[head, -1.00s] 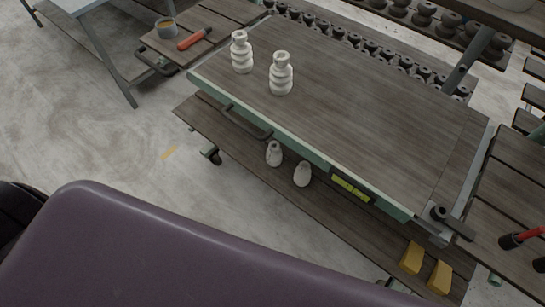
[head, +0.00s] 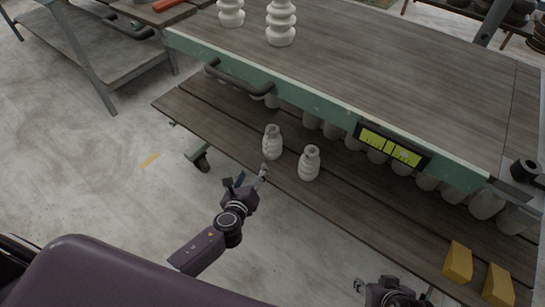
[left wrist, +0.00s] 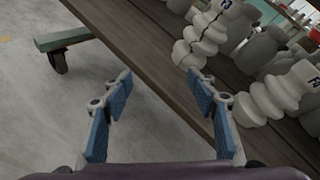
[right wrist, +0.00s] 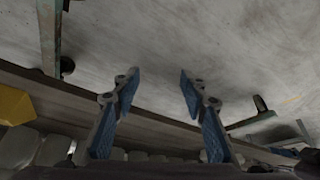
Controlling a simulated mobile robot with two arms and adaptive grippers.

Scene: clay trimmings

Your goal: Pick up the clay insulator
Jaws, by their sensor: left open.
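Two pale ribbed clay insulators stand near the front edge of the trolley's lower shelf in the head view: a left one (head: 272,142) and a right one (head: 309,163). The left wrist view shows pale insulators at the right, one higher (left wrist: 203,38) and one lower (left wrist: 268,98). My left gripper (head: 251,178) is open and empty, just in front of the shelf edge and short of the left insulator. Its blue-padded fingers (left wrist: 162,78) are apart. My right gripper (right wrist: 160,82) is open and empty; in the head view it is low at the right.
Two more insulators (head: 281,24) stand on the trolley's wooden top (head: 400,60). Several pale pieces line the back of the lower shelf (head: 225,118). The green top edge, handle (head: 238,80) and display (head: 392,147) overhang it. Yellow blocks (head: 457,262) lie at the shelf's right.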

